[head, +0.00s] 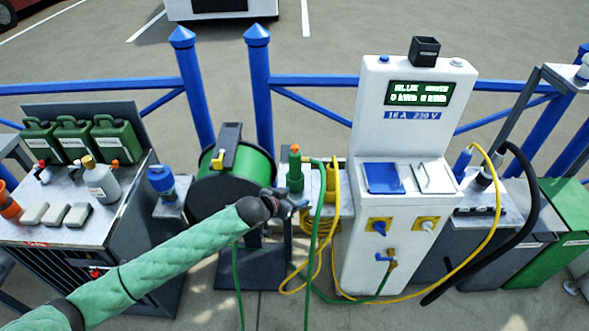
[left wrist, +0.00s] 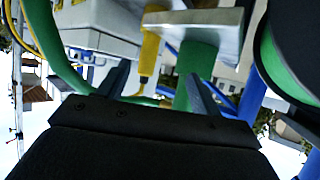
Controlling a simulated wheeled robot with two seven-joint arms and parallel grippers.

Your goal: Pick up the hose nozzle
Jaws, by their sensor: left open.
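The hose nozzle (head: 295,172) is green with an orange tip. It stands upright at a small grey shelf (head: 345,203), between the green hose reel and the white pedestal. My left gripper (head: 298,203) is at the nozzle's lower part in the head view and covers some of it. In the left wrist view the gripper's two fingers (left wrist: 160,92) are apart. A green cylinder (left wrist: 198,62), which looks like the nozzle, is beyond them, nearer the right finger. I cannot tell whether they touch. My right gripper is not in view.
A yellow-handled tool (head: 331,180) and a coiled yellow cable (head: 318,250) hang close on the right. A green hose (head: 315,235) loops beside the nozzle. The reel (head: 245,172) is close on the left, the white pedestal (head: 400,150) on the right.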

